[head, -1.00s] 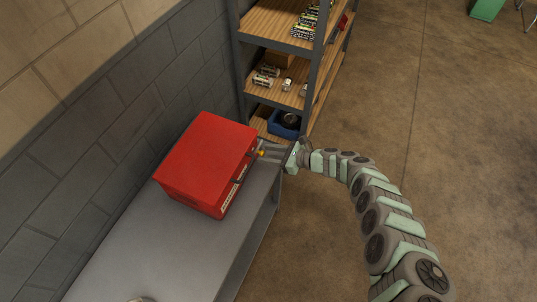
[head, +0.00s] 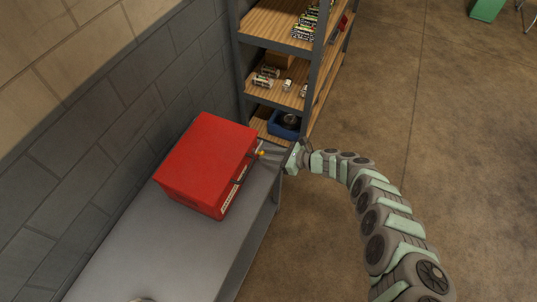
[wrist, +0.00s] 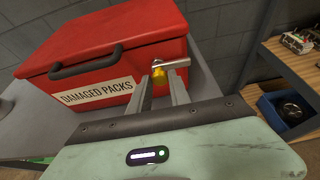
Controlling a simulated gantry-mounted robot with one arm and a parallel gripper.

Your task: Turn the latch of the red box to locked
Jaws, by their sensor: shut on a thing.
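The red box (head: 207,160) sits on a grey bench top against the wall, lid closed. In the wrist view its front (wrist: 110,70) has a black handle and a "DAMAGED PACKS" label. The latch (wrist: 174,64) is a grey metal lever with a yellow part (wrist: 160,76) under it, at the right end of the front. The lever lies roughly level, its free end to the right. My gripper (wrist: 160,86) is at the latch, fingers on both sides of the yellow part and shut on it. In the head view my gripper (head: 267,154) reaches the box from the right; the fingertips' exact contact is too small to see.
The grey bench (head: 185,245) is clear in front of the box. A metal shelf unit with wooden boards (head: 285,92) stands behind and right, with a blue bin (head: 284,125) low on it. A block wall (head: 110,125) runs along the left. Open floor (head: 450,150) lies right.

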